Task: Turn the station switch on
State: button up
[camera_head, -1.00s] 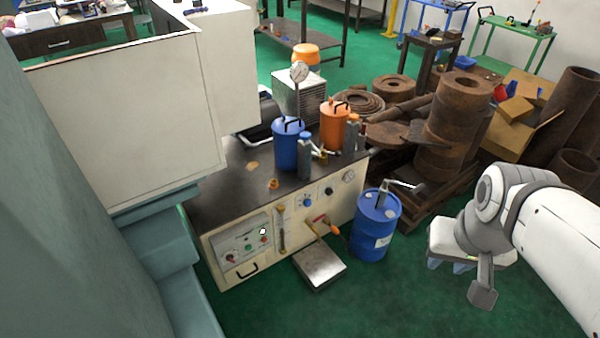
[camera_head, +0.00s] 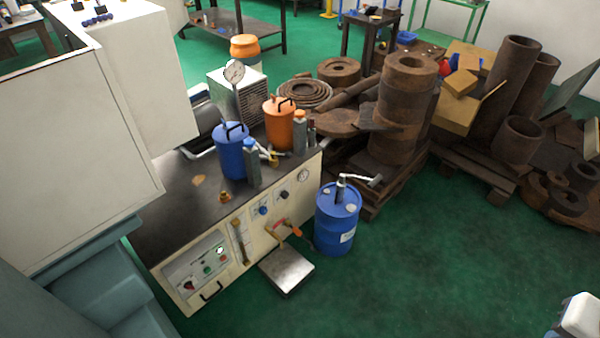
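The station (camera_head: 150,237) is a cream cabinet with a dark top, left of centre. Its front has a control panel (camera_head: 196,257) at the lower left, with a dark-and-red knob (camera_head: 188,285), a green button (camera_head: 208,269), a red button (camera_head: 223,258) and a pale round lamp or dial (camera_head: 220,250). Which of these is the switch, and its position, is too small to tell. Only a white piece of my gripper (camera_head: 578,318) shows at the bottom right corner, far from the panel. Its fingers are mostly cut off by the frame edge.
A blue drum (camera_head: 338,222) with a lever stands right of the station. A metal plate (camera_head: 287,270) sticks out low in front. Rusty cylinders (camera_head: 407,105) stand on a pallet behind. A pale machine (camera_head: 75,160) borders the left. Green floor (camera_head: 430,280) is clear at the front right.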

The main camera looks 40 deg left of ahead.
aim_at(189, 284)
jog(key=z, duration=0.2)
jog(key=k, duration=0.85)
jog(key=u, duration=2.6)
